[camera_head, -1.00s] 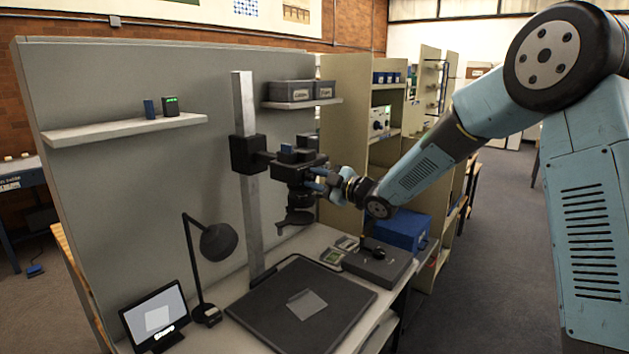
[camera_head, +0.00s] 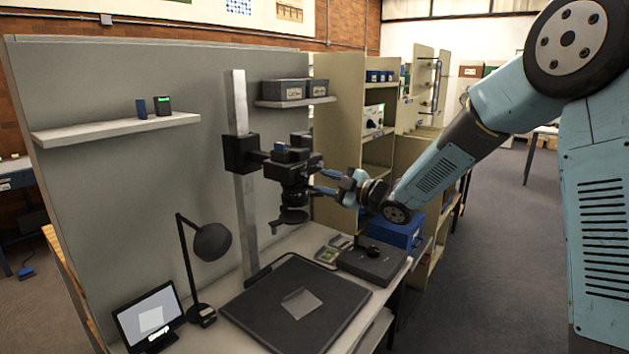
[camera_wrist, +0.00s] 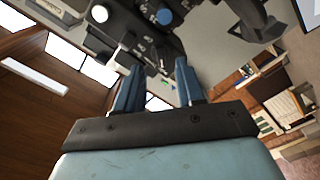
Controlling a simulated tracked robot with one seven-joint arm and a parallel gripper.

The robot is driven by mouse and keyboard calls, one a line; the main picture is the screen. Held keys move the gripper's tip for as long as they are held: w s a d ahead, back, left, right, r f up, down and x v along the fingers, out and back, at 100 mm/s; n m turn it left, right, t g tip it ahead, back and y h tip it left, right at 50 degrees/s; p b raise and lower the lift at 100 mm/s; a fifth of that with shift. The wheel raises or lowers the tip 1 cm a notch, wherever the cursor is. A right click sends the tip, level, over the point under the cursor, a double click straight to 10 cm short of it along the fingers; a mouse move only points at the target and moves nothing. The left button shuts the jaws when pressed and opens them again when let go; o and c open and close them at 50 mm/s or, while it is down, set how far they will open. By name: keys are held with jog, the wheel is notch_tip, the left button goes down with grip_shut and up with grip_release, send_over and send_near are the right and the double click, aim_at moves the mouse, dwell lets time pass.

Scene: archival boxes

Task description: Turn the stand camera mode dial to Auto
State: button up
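The stand camera (camera_head: 290,172) is a black body held by an arm on the pale upright column (camera_head: 240,150), lens downward. A small blue part is on its top. In the wrist view the camera (camera_wrist: 135,30) fills the top, with a round blue knob (camera_wrist: 164,17) and a round white one (camera_wrist: 99,13) on it. I cannot tell which is the mode dial, or read its setting. My gripper (camera_head: 318,182) is just right of the camera; its fingers also show in the wrist view (camera_wrist: 155,80). They are apart, with nothing between them.
Below the camera, a dark board (camera_head: 345,310) bears a pale sheet (camera_head: 301,303). A desk lamp (camera_head: 212,242) and a lit screen (camera_head: 149,313) stand left. A dark box (camera_head: 375,262) and a blue box (camera_head: 398,232) lie right. A shelf (camera_head: 293,102) hangs behind.

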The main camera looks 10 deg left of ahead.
jog(key=v, duration=0.8)
jog(key=shift+w+d, duration=0.1)
jog(key=s+d+r+m+t+h, duration=0.2)
jog(key=d+m+h, duration=0.3)
jog(key=d, duration=0.3)
jog(key=s+d+r+m+t+h, duration=0.1)
jog(key=d+r+m+h, duration=0.3)
jog(key=d, duration=0.4)
jog(key=s+d+r+m+t+h, duration=0.1)
jog(key=s+d+m+t+h, duration=0.1)
jog(key=d+m+h, duration=0.45)
jog(key=s+d+f+m+g, duration=0.1)
jog(key=s+d+m+g, duration=0.2)
jog(key=s, duration=1)
jog(key=s+d+f+m+g+h, duration=0.1)
jog(key=s+d+m+g, duration=0.2)
jog(key=s, duration=1)
jog(key=d+m, duration=0.2)
jog(key=d, duration=0.2)
jog(key=shift+f, duration=0.3)
